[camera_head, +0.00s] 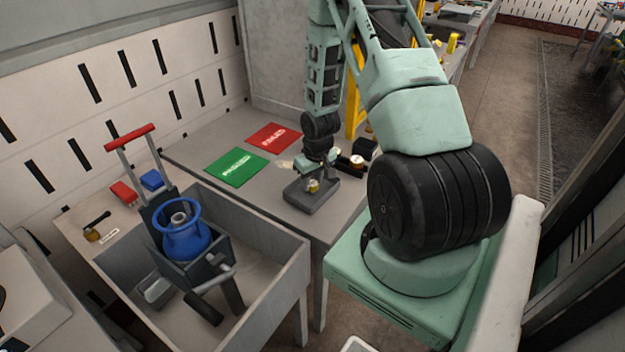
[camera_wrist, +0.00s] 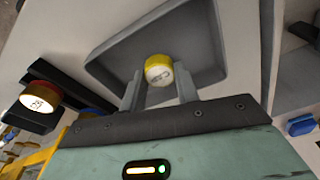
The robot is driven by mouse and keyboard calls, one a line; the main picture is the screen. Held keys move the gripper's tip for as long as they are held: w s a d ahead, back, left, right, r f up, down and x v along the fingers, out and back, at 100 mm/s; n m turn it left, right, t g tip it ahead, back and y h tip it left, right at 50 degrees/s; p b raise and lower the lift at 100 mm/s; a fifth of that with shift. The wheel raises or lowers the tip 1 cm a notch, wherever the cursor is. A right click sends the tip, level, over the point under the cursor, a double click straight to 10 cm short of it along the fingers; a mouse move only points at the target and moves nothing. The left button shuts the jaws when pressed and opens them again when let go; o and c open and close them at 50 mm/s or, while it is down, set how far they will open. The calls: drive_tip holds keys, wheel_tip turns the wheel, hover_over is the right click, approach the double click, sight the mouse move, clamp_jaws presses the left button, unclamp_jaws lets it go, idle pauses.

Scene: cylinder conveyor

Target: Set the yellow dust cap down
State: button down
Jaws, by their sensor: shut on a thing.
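The yellow dust cap (camera_wrist: 158,69) has a yellow rim and a pale top face with dark marking. My gripper (camera_wrist: 158,88) is shut on it, one finger on each side. Behind the cap in the wrist view is a shallow grey tray (camera_wrist: 113,60). In the head view the cap (camera_head: 313,185) shows small and yellow at the end of my gripper, over the grey tray (camera_head: 318,204) on the table. I cannot tell whether the cap touches the tray floor.
A green "PASSED" mat (camera_head: 237,167) and a red "FAILED" mat (camera_head: 273,138) lie behind the tray. A dark holder with round capped parts (camera_wrist: 41,97) stands beside it.

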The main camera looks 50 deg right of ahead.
drive_tip(key=shift+f, duration=0.15)
drive_tip(key=c, duration=1)
unclamp_jaws()
drive_tip(key=shift+c, duration=0.2)
